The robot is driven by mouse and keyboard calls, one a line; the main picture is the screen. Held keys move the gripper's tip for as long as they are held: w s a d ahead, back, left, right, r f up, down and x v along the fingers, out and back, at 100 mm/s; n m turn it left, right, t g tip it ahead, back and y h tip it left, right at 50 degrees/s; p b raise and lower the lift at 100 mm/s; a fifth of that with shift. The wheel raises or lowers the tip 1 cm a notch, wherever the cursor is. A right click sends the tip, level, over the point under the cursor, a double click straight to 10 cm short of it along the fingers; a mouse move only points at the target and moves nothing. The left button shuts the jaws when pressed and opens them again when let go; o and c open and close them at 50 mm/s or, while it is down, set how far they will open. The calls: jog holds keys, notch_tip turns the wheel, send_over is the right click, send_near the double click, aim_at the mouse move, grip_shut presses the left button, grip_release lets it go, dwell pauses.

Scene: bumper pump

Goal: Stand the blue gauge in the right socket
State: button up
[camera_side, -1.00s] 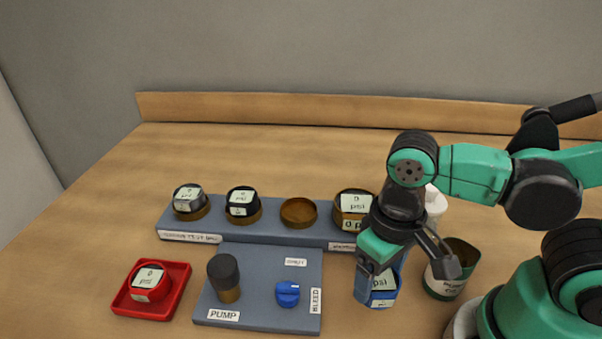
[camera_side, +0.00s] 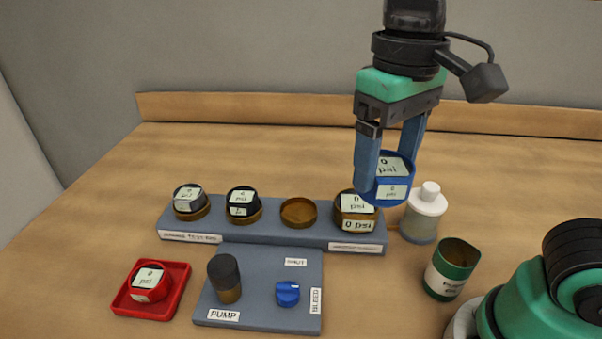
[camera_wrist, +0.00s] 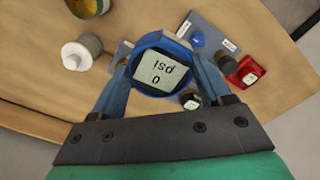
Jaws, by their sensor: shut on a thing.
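The blue gauge (camera_side: 392,182) is held up in the air between the blue fingers of my gripper (camera_side: 388,170). Its face reads 0 psi, and it also shows in the wrist view (camera_wrist: 158,70). In the side view it appears above and to the right of the grey test rail (camera_side: 270,226). The rail has a row of brown sockets. An empty socket (camera_side: 298,212) is third from the left. Dark gauges stand in the two left sockets (camera_side: 188,202) (camera_side: 243,205). A large brass-coloured gauge (camera_side: 355,210) stands at the rail's right end.
A grey panel with a pump knob (camera_side: 225,278) and a blue bleed knob (camera_side: 287,293) lies before the rail. A red tray (camera_side: 175,302) holds a red gauge (camera_side: 147,283). A white-capped bottle (camera_side: 425,212) and a green can (camera_side: 452,268) stand at right.

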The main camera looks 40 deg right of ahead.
jog(key=w+d+r, duration=0.2)
jog(key=w+d, duration=0.1)
jog(key=w, duration=1.4)
jog(key=shift+m, duration=0.3)
notch_tip(320, 180, down, 19)
jog(key=shift+d+r, duration=0.1)
jog(key=o, duration=1.4)
jog(key=shift+f, duration=0.2)
jog(key=shift+c, duration=0.2)
jog(key=shift+r, duration=0.1)
